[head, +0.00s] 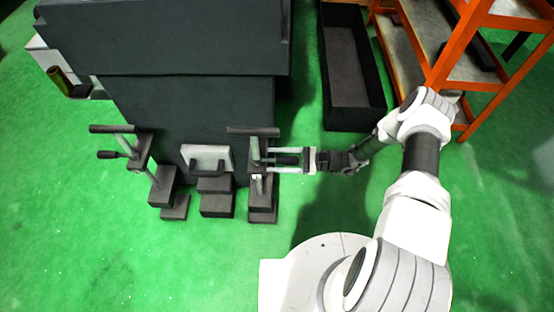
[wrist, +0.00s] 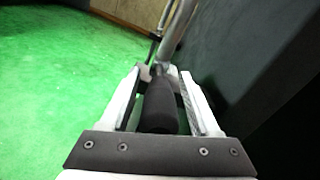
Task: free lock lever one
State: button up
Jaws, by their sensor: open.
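The grinder's dark front carries two similar lever assemblies. The right lever has a black cylindrical grip (head: 288,160) on a metal post, below a dark crossbar (head: 253,131). My gripper (head: 268,159) reaches it from the right, its two fingers open on either side of the grip. In the wrist view the black grip (wrist: 160,106) lies between the open fingers (wrist: 160,80), along them; I cannot tell whether they touch it. The left lever has a black grip (head: 107,154) pointing left, and stands free. No label shows which is lever one.
The grinder body (head: 190,100) stands behind the levers. A light plate with a dark handle (head: 207,160) sits between them, above dark blocks (head: 217,204). A black open bin (head: 352,65) and an orange shelf (head: 455,75) stand at the right. Green floor in front is clear.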

grip_shut()
dwell(1.4)
